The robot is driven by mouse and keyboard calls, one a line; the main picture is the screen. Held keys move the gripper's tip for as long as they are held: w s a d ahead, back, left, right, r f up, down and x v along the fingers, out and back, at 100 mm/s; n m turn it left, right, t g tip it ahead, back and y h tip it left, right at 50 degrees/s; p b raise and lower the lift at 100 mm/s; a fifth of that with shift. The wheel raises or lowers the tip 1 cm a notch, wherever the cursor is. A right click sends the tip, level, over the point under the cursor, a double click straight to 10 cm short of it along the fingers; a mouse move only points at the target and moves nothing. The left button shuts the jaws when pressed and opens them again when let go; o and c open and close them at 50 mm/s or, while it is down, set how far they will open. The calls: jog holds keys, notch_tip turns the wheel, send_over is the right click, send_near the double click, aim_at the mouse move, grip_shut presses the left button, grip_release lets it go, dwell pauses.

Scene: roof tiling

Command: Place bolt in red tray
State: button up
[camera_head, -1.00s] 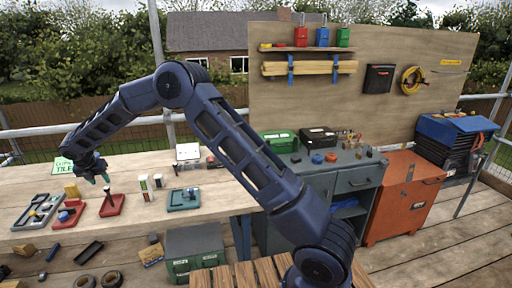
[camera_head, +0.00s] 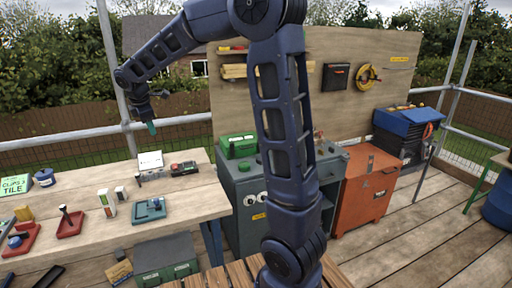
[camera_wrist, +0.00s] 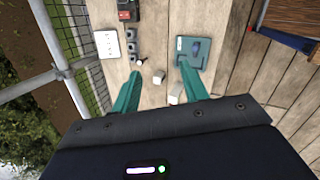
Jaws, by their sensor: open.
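Two red trays stand at the left of the workbench in the head view. The right one (camera_head: 70,226) has a slim dark piece (camera_head: 65,213) standing in it, which may be the bolt; it is too small to be sure. The left red tray (camera_head: 30,232) holds a blue and dark item. My gripper (camera_head: 152,128) is raised well above the bench, to the right of the red trays and apart from them. In the wrist view its two teal fingers (camera_wrist: 159,70) are spread, with nothing held between them. The red trays do not show in the wrist view.
A teal tray (camera_head: 150,212) with a blue item lies right of the red trays; it also shows in the wrist view (camera_wrist: 203,45). Small upright blocks (camera_head: 107,203), a white card (camera_head: 150,161) and a red-black device (camera_head: 184,168) stand nearby. A scaffold rail runs behind the bench.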

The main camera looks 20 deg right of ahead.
jog(key=s+d+r+m, duration=0.2)
jog(key=s+d+m, duration=0.4)
jog(key=d, duration=0.5)
jog(key=s+d+r+m, duration=0.2)
jog(key=s+d+m, duration=0.3)
jog(key=s+d, duration=0.4)
jog(key=s+d+f+m, duration=0.2)
jog(key=s+d+m, duration=0.2)
jog(key=s, duration=0.3)
jog(key=s+d+f+m+y, duration=0.1)
jog(key=s+d+f+m, duration=0.2)
jog(key=s+d+m, duration=0.2)
jog(key=s+d, duration=0.1)
jog(key=s, duration=0.2)
jog(key=shift+s+d, duration=0.2)
